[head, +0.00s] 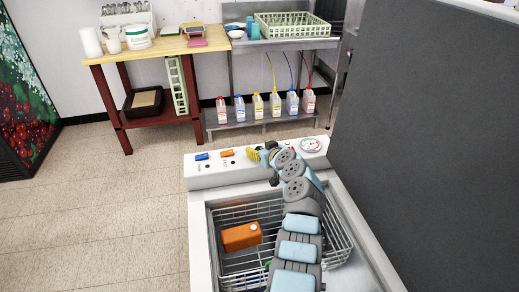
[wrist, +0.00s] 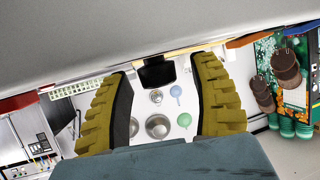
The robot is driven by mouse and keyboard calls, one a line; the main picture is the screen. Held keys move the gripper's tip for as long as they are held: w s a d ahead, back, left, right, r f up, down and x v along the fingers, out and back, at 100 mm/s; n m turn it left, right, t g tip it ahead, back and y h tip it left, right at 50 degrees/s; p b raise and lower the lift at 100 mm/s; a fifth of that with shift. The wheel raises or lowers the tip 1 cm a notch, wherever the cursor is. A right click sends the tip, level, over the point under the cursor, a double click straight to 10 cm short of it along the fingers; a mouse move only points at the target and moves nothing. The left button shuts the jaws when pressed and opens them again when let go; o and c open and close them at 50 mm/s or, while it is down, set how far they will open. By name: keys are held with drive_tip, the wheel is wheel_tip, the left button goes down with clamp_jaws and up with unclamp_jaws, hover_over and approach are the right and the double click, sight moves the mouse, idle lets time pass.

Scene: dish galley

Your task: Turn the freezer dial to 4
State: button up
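The white chest freezer (head: 197,225) stands in front of me in the head view, with a control panel (head: 215,178) along its far edge. My gripper (head: 254,156) is over the middle of this panel, its yellow fingertips pointing left. In the wrist view my gripper (wrist: 162,95) is open, its two yellow ribbed fingers well apart. No dial numbers or pointer can be read, and my gripper and arm cover part of the panel.
The panel bears a blue switch (head: 202,156), an orange switch (head: 227,153) and a round gauge (head: 311,145). A wire basket (head: 222,212) with an orange box (head: 241,236) is in the freezer. A dark upright panel (head: 430,150) blocks the right side.

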clamp_jaws()
